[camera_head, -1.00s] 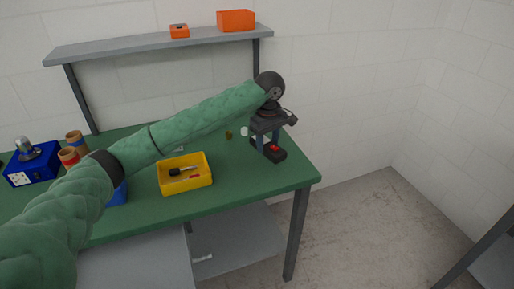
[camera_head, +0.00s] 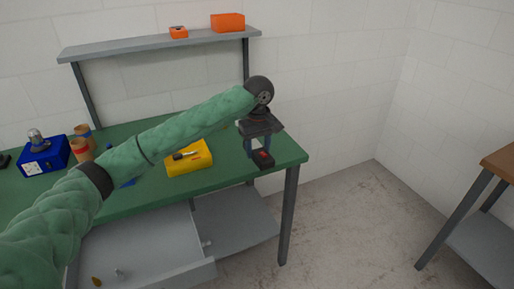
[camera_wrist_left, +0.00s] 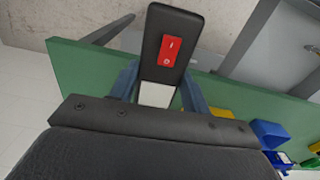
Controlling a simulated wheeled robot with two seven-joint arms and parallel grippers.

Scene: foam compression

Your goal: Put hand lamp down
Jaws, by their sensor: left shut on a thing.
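The hand lamp (camera_head: 263,160) is a black block with a red switch. My left gripper (camera_head: 257,148) is shut on it, over the right end of the green workbench (camera_head: 225,179) near its front edge. In the left wrist view the lamp (camera_wrist_left: 174,25) shows its red rocker switch and a pale section between the two blue-grey fingers (camera_wrist_left: 158,92). I cannot tell whether the lamp touches the bench top. My right gripper is not in view.
A yellow bin (camera_head: 190,166) holding a dark-handled tool stands left of the lamp. A blue box (camera_head: 43,160) and cardboard tubes (camera_head: 82,148) are farther left. A grey shelf (camera_head: 150,47) spans the back. An open grey drawer (camera_head: 150,258) sits below. A brown-topped table (camera_head: 503,162) is at right.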

